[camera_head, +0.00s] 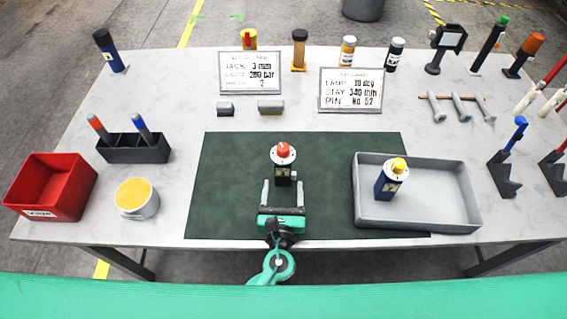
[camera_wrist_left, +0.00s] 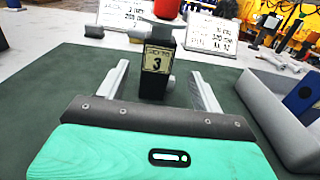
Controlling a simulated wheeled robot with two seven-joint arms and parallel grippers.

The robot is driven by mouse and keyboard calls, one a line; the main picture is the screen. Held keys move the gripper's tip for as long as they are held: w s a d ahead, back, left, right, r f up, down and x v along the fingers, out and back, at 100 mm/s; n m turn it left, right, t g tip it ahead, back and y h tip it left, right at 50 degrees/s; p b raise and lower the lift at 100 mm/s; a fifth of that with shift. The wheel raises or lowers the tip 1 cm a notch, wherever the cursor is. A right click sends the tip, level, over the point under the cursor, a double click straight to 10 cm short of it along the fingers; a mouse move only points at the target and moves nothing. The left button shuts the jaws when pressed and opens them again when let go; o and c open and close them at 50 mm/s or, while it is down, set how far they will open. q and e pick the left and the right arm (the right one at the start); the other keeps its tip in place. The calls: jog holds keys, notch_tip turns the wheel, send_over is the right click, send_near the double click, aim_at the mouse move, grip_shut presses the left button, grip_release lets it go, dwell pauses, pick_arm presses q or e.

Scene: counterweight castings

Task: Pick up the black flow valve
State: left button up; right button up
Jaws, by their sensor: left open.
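The black flow valve (camera_head: 283,175) stands upright on the dark green mat (camera_head: 225,185), with a round white flange and a red knob on top. In the left wrist view the valve (camera_wrist_left: 155,75) shows a label with the number 3. My left gripper (camera_head: 282,182) is open, with one finger on each side of the valve's lower body. The left wrist view also shows my left gripper (camera_wrist_left: 159,70) with gaps between its fingers and the valve. My right gripper is not in view.
A grey tray (camera_head: 465,195) with a blue, yellow-topped valve (camera_head: 390,182) stands to the right. At left are a red bin (camera_head: 50,190), a yellow-topped tin (camera_head: 137,198) and a black holder (camera_head: 133,150). Two signs (camera_head: 251,73) (camera_head: 350,90) stand behind the mat.

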aim_at(284, 173)
pick_arm(q)
jog(key=w, duration=0.4)
jog(key=shift+w+d+f+p, duration=0.1)
jog(key=shift+w+f+p, duration=0.05)
jog(key=shift+w+p, duration=0.25)
jog(key=shift+w, duration=0.15)
jog(key=w+p, duration=0.1)
jog(key=w, duration=0.3)
jog(key=shift+w+f+p, duration=0.2)
jog(key=shift+w+p, duration=0.2)
jog(key=shift+c, duration=0.2)
jog(key=shift+r, duration=0.1)
grip_shut()
